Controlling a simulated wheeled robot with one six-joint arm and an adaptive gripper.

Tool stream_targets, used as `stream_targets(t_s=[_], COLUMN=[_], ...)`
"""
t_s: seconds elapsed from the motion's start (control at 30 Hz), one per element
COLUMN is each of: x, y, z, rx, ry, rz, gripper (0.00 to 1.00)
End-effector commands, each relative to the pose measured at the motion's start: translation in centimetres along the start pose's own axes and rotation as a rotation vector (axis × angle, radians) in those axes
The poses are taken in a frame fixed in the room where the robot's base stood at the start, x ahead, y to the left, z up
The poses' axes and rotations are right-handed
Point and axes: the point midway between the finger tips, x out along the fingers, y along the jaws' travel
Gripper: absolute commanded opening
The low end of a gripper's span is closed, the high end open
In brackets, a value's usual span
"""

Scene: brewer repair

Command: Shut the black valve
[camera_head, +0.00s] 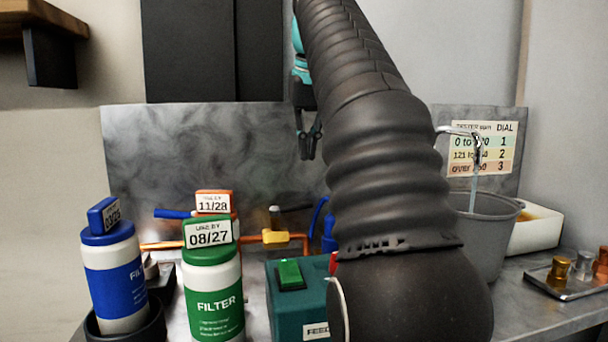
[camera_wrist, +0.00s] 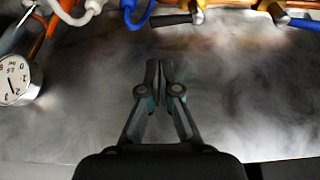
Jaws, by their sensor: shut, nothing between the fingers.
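The black valve has a black lever (camera_wrist: 172,20) on a brass body (camera_wrist: 196,12), at the top of the wrist view. The lever lies roughly level, along the line of the orange pipe. In the head view its dark lever (camera_head: 297,208) shows above the brass body (camera_head: 275,237), partly blurred. My gripper (camera_head: 310,147) hangs in front of the grey back panel, above the pipes and apart from the valve. In the wrist view my gripper (camera_wrist: 159,66) has its fingers together and empty, a gap away from the lever.
A blue lever (camera_wrist: 303,24) is beside the black one. A blue hose (camera_wrist: 137,12) and gauge (camera_wrist: 15,84) are on its other side. Filter bottles (camera_head: 212,295) and a teal feed box (camera_head: 292,303) stand in front. A grey bucket (camera_head: 490,235) is at right.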

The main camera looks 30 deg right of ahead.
Motion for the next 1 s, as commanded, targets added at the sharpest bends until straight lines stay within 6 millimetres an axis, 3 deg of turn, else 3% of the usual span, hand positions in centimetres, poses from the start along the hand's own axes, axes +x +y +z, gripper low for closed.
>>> stream_targets(t_s=[0.53, 0.7, 1.0], x=[8.2, 9.4, 9.7], y=[0.0, 0.0, 0.0], z=[0.1, 0.1, 0.0], rx=[0.000, 0.000, 0.000], ry=[-0.002, -0.001, 0.000], rz=[0.000, 0.000, 0.000], gripper=[0.00, 0.00, 0.00])
